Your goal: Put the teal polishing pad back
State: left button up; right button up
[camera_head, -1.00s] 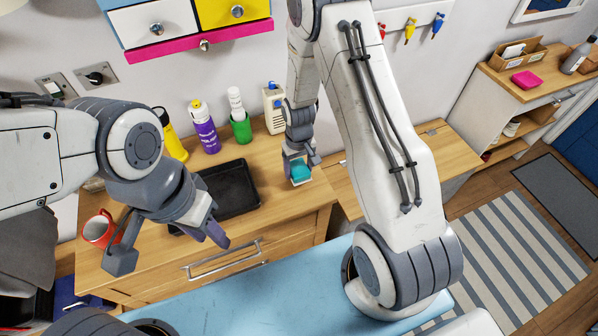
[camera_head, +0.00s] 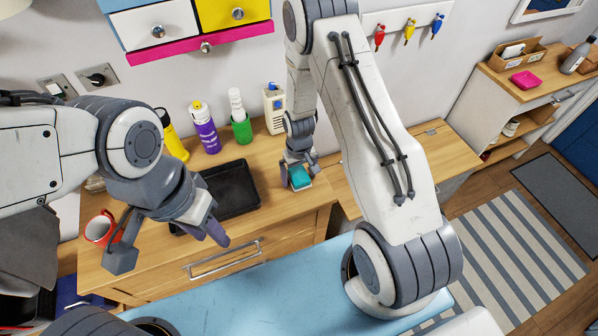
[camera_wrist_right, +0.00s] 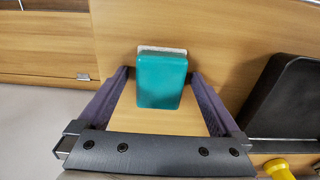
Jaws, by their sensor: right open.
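The teal polishing pad (camera_head: 299,178), a small block with a pale layer at one edge, is at the front right of the wooden worktop. My right gripper (camera_head: 299,168) is open around it. In the right wrist view the pad (camera_wrist_right: 162,82) is between the two spread fingers (camera_wrist_right: 160,76), with a gap on each side. Whether its underside rests flat on the wood is hidden.
A black tray (camera_head: 243,204) lies left of the pad.

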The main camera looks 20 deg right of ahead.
aim_at(299, 175)
jog(key=shift+r, duration=0.65)
notch_tip(299, 175, up, 11)
jog(key=b, duration=0.3)
jog(key=s+a+r+n, duration=0.3)
jog(key=s+a+r, duration=0.5)
jog(key=a+r, duration=0.15)
jog(key=s+a+r+n, duration=0.2)
jog(key=s, duration=0.6)
jog(key=s+a+r+n+y, duration=0.1)
jog(key=s+a+r, duration=0.1)
jog(key=s, duration=0.5)
jog(key=shift+s+a+r+n, duration=0.3)
jog(key=shift+s+r+n, duration=0.1)
jog(key=shift+r, duration=0.1)
